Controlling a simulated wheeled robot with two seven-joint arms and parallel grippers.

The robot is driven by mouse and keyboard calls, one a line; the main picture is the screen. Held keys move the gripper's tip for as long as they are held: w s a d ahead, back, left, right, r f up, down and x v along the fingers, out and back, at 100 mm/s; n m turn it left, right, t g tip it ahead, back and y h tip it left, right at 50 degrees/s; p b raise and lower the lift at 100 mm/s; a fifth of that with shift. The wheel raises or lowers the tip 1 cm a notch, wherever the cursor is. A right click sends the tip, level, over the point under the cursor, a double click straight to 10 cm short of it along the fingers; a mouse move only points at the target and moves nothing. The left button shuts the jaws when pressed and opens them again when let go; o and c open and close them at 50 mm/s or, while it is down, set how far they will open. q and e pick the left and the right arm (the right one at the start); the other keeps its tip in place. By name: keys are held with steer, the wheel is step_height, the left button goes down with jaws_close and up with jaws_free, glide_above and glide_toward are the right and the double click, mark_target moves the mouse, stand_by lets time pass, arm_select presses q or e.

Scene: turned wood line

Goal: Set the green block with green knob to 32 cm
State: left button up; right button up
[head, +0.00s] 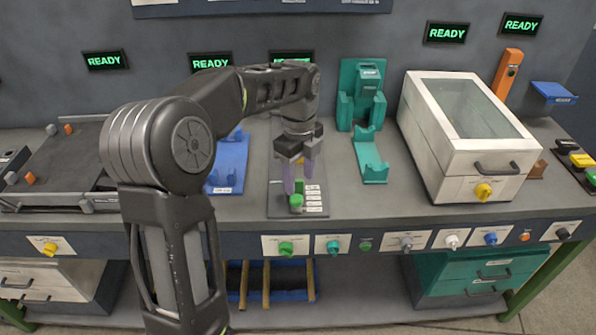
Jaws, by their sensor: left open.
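The green block with its green knob (296,201) is small and sits near the front end of a grey plate (281,206) on the bench. White labels (314,199) run along the plate's right side; their text is too small to read. My left gripper (299,180) points down over the plate, with its two pale purple fingers apart and nothing seen held between them. The fingertips are just above or beside the green knob; I cannot tell whether they touch it. My left arm and gripper hide the back of the plate. My right gripper is out of view.
A blue holder (230,165) stands left of the plate and a teal fixture (370,150) right of it. A white box with a glass lid (466,130) stands farther right. A dark tray (60,165) is at left. Several knobs line the bench's front edge.

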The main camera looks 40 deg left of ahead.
mark_target(297, 198)
arm_select(q)
steer(key=shift+w+a+r, duration=0.3)
steer(key=shift+a+r, duration=0.2)
steer(key=shift+r, duration=0.15)
steer(key=shift+s+r, duration=0.1)
steer(key=shift+s+d+r, duration=0.1)
steer(key=shift+s+d, duration=0.1)
steer(key=shift+s, duration=0.1)
steer(key=shift+w+a+f, duration=0.1)
steer(key=shift+w+f, duration=0.05)
steer(key=shift+f, duration=0.2)
step_height(297, 198, down, 7)
steer(key=shift+f+p, duration=0.15)
steer(key=shift+p, duration=0.4)
steer(key=shift+c, duration=0.3)
jaws_close()
